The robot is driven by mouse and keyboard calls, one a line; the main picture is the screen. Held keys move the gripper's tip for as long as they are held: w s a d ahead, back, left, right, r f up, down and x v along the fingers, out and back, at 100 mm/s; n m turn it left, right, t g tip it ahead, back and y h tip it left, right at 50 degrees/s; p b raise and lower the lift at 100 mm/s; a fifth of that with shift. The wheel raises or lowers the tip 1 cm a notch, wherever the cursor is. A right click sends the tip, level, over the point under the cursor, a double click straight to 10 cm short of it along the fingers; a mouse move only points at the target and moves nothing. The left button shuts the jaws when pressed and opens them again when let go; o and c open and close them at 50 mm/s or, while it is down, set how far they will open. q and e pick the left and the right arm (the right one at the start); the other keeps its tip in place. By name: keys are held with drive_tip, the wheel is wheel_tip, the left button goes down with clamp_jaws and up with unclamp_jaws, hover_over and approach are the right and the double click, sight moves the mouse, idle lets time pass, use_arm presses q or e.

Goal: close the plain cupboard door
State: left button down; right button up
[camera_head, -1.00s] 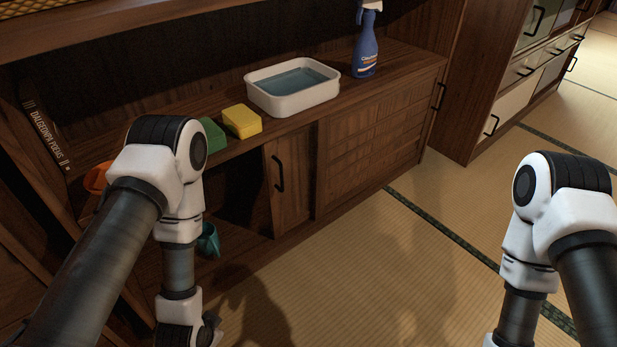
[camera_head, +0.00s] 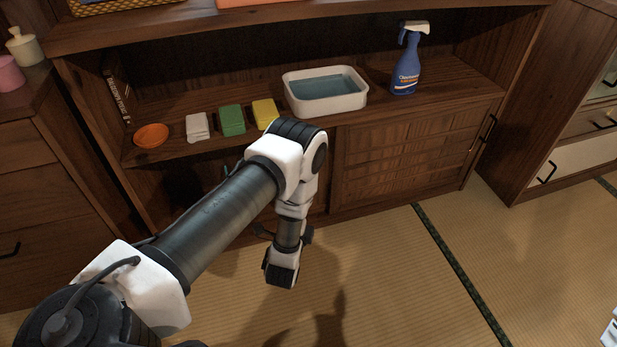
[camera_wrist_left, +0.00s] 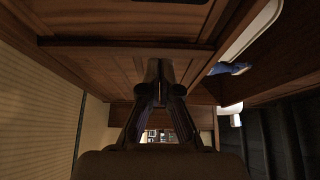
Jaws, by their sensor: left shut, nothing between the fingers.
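The cupboard (camera_head: 420,155) is low dark wood under a shelf, with a panelled door (camera_head: 395,165) on the right of its front. The plain door is mostly or wholly hidden behind my left arm in the head view, and so is its black handle. A dark opening (camera_head: 185,185) shows at the cupboard's left. My left gripper (camera_wrist_left: 158,80) is shut and empty in the left wrist view. Its fingertips are close to a wooden surface (camera_wrist_left: 105,62); I cannot tell whether they touch it or which panel it is.
On the shelf stand an orange dish (camera_head: 151,135), a white cloth (camera_head: 197,127), a green sponge (camera_head: 231,120), a yellow sponge (camera_head: 265,113), a white basin (camera_head: 345,102) of water and a blue spray bottle (camera_head: 406,70). The tatami floor (camera_head: 400,280) in front is clear.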

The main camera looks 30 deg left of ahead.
use_arm(q)
drive_tip(key=w+a+b, duration=0.6)
drive_tip(key=w, duration=0.1)
use_arm(e)
wheel_tip(320, 180, down, 6)
drive_tip(key=shift+f, duration=0.2)
use_arm(q)
drive_tip(key=shift+s+a, duration=0.1)
use_arm(e)
drive_tip(key=shift+d, duration=0.1)
